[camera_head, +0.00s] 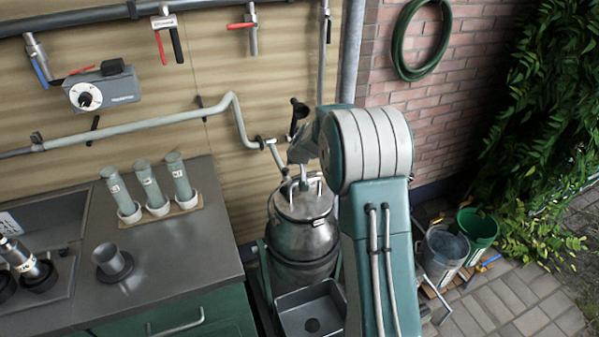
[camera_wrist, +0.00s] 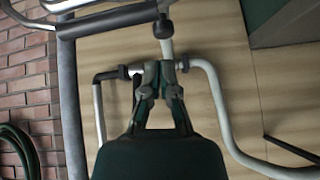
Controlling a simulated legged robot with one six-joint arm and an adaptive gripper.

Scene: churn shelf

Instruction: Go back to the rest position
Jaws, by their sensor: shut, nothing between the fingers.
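My gripper (camera_wrist: 166,72) shows in the wrist view with its dark fingers shut and nothing held between them. Its fingertips appear in front of the beige wall and pale pipe (camera_wrist: 216,95); the gap to the pipe cannot be told. In the head view my arm reaches up at the right of centre, and the gripper is mostly hidden behind it. The metal churn (camera_head: 301,233) stands upright below and left of the arm, partly covered by it.
A grey counter (camera_head: 185,255) at left holds three grey-green cylinders (camera_head: 148,185) and a grey cup (camera_head: 112,262). A grey basin (camera_head: 311,309) sits below the churn. Buckets (camera_head: 478,232) stand at right. A green hose (camera_head: 398,50) hangs on the brick wall.

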